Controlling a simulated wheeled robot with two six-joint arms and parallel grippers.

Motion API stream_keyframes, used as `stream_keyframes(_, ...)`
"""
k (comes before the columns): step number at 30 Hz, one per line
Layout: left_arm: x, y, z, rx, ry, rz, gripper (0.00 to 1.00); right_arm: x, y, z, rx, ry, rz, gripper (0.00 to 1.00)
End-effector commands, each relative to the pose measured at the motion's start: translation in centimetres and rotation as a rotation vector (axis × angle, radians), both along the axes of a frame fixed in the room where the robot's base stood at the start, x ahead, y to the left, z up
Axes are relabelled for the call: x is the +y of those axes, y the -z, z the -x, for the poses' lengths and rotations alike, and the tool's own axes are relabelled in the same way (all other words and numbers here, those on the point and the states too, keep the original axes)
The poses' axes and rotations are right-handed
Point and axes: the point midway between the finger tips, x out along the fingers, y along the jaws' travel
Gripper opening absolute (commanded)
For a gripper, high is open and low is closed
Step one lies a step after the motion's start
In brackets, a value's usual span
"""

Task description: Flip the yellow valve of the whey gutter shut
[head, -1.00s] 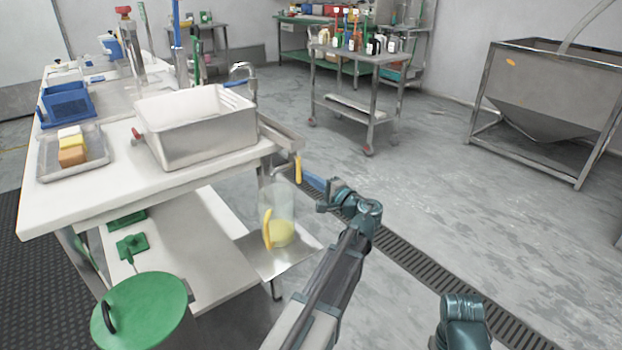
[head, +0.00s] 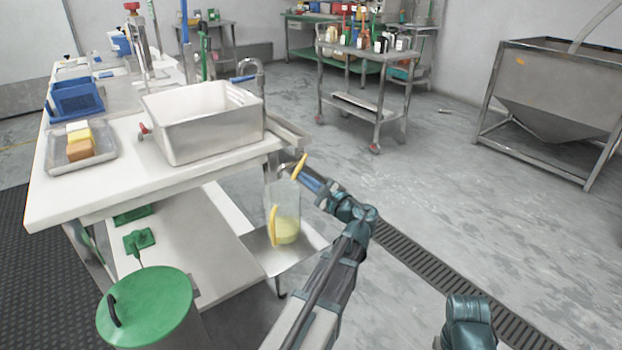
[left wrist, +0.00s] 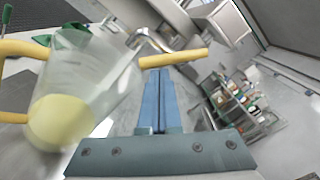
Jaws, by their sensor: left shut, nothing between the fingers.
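The yellow valve (head: 299,166) sits at the outlet end of the steel whey gutter (head: 288,133), on the right edge of the white table. Its lever is tilted, upper end leaning right. In the left wrist view the yellow lever (left wrist: 173,59) lies across just beyond my fingertips; contact is unclear. My left gripper (head: 308,180) is shut and empty, its blue fingers together beside the lever; they also show in the left wrist view (left wrist: 153,85). A clear jug (head: 286,208) with a yellow handle and pale yellow liquid stands under the outlet. My right gripper is out of view.
A steel shelf (head: 262,258) carries the jug, close to my left arm. A large basin (head: 205,135) stands on the table (head: 95,205) beside the gutter. A green-lidded bin (head: 150,305) is at front left. The floor to the right is open.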

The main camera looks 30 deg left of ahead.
Motion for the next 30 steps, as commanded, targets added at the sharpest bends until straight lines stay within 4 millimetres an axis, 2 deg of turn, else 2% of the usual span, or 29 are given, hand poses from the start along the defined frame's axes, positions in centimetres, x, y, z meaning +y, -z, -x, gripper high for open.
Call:
stream_keyframes(21, 1.1, -2.3, 2.8, 0.593, -0.001, -0.247, 0.00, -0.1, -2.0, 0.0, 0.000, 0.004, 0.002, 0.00)
stream_keyframes(26, 1.2, -2.8, 3.0, 0.685, 0.000, -0.285, 0.00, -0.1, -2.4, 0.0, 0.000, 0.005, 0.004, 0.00)
stream_keyframes(30, 1.3, -3.0, 3.1, 0.688, 0.000, -0.286, 0.00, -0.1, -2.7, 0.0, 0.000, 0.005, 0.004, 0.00)
